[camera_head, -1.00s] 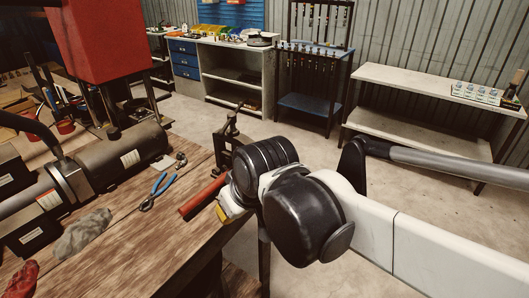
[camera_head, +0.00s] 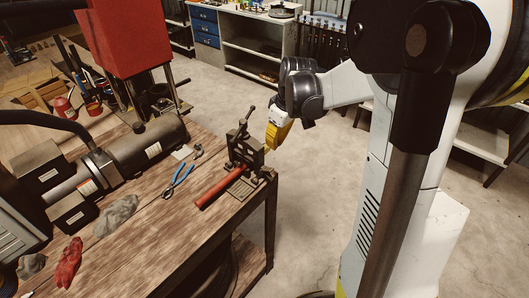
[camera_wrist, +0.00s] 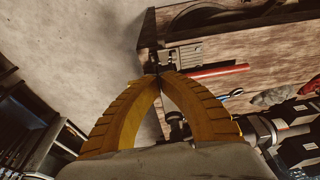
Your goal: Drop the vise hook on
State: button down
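A dark metal vise (camera_head: 243,150) stands upright at the right corner of the wooden bench, with a T-handle on top. In the wrist view the fingertips (camera_wrist: 158,77) come together right at the vise. I cannot tell the hook apart from the frame, or whether the tips touch it.
Blue-handled pliers (camera_head: 178,178), a grey glove (camera_head: 117,214) and a red glove (camera_head: 69,262) lie on the bench (camera_head: 160,235). A black cylindrical machine (camera_head: 145,148) lies behind them. Open floor lies right of the bench.

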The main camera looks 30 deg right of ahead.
aim_at(269, 172)
jog(key=shift+f, duration=0.1)
jog(key=b+x, duration=0.2)
jog(key=x, duration=0.8)
jog(key=shift+a, duration=0.1)
jog(key=shift+s+f+t+y+b, duration=0.15)
jog(key=shift+s+t+y+b, duration=0.1)
jog(key=shift+t+b, duration=0.5)
jog(key=shift+s+f+t+y+b, duration=0.1)
jog(key=shift+s+t+y+b, duration=0.15)
jog(key=shift+t+b, duration=0.45)
jog(key=shift+s+d+f+t+y+b, duration=0.25)
jog(key=shift+t+b, duration=0.3)
jog(key=shift+b, duration=0.5)
jog(key=shift+s+d+f+t+y+b, duration=0.1)
jog(key=shift+f+t+y+b, duration=0.2)
jog(key=shift+t+b, duration=0.65)
jog(key=shift+s+d+f+t+y+b, duration=0.2)
jog(key=shift+t+b, duration=0.45)
jog(key=shift+b, duration=0.5)
jog(key=shift+s+a+f+b, duration=0.1)
jog(key=shift+f+b, duration=0.2)
jog(key=shift+b, duration=0.45)
